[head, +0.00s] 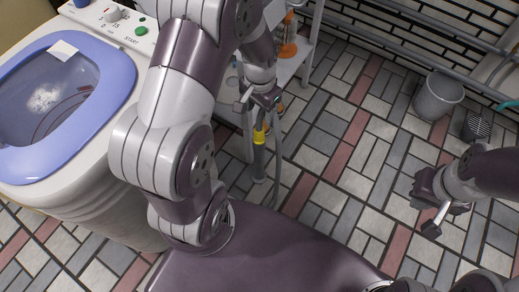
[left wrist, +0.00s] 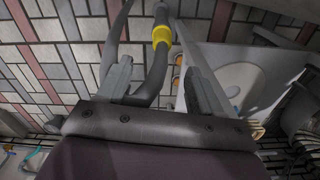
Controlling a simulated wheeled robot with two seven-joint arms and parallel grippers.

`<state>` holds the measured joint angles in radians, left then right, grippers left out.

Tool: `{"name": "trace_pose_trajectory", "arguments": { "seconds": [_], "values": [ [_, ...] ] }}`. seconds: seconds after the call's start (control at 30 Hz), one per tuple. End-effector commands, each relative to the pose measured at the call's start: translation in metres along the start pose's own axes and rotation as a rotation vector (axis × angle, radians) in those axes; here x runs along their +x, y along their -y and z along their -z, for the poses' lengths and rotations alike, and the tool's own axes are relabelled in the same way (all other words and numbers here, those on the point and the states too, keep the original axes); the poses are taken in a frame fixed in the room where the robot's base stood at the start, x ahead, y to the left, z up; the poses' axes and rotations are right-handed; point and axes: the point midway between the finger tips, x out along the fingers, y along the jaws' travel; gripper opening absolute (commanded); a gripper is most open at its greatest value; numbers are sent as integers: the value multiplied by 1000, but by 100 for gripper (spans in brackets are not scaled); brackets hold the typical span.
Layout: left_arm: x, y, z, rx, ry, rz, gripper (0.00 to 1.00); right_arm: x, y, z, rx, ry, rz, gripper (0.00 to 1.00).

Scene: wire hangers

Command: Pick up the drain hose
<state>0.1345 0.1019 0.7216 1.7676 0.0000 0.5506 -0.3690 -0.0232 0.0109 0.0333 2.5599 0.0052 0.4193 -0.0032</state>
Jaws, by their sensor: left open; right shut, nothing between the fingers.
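The drain hose (head: 259,160) is a grey hose with a yellow band, hanging below my left gripper (head: 259,101) beside the washing machine (head: 110,205). In the left wrist view the hose (left wrist: 155,72) curves in a loop, and a stretch of it lies between the spread fingers of my left gripper (left wrist: 160,78). That gripper is open; whether a finger touches the hose I cannot tell. My right gripper (head: 432,222) is shut and empty, out over the floor at the right. My left arm hides part of the machine's side.
The machine's blue-rimmed lid opening (head: 120,75) is at the left, with water and foam inside. A white shelf (head: 290,68) with bottles stands behind the left gripper. A grey bucket (head: 437,97) stands by wall pipes at the back right. The tiled floor between is clear.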

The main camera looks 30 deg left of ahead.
Motion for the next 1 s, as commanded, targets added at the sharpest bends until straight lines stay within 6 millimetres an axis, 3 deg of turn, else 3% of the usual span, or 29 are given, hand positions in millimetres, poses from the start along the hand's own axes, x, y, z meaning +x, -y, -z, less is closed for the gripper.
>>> {"name": "trace_pose_trajectory", "arguments": {
  "seconds": [0.3,0.47,0.63,0.7,0.9,0.97,1.0],
  "values": [
    [68,0,0,1,0,0,65,46,0,-5,0,0,0,0],
    [86,1,0,0,0,0,65,60,0,-7,0,0,0,0],
    [119,3,0,1,1,0,65,93,0,-11,0,0,0,0],
    [126,3,0,1,0,0,65,98,0,-12,0,0,0,0],
    [122,3,0,1,0,0,65,93,0,-11,0,0,0,0],
    [122,3,0,1,0,0,49,93,0,-11,0,0,0,0],
    [122,3,0,1,0,0,36,93,0,-11,0,0,0,0]
  ]
}}
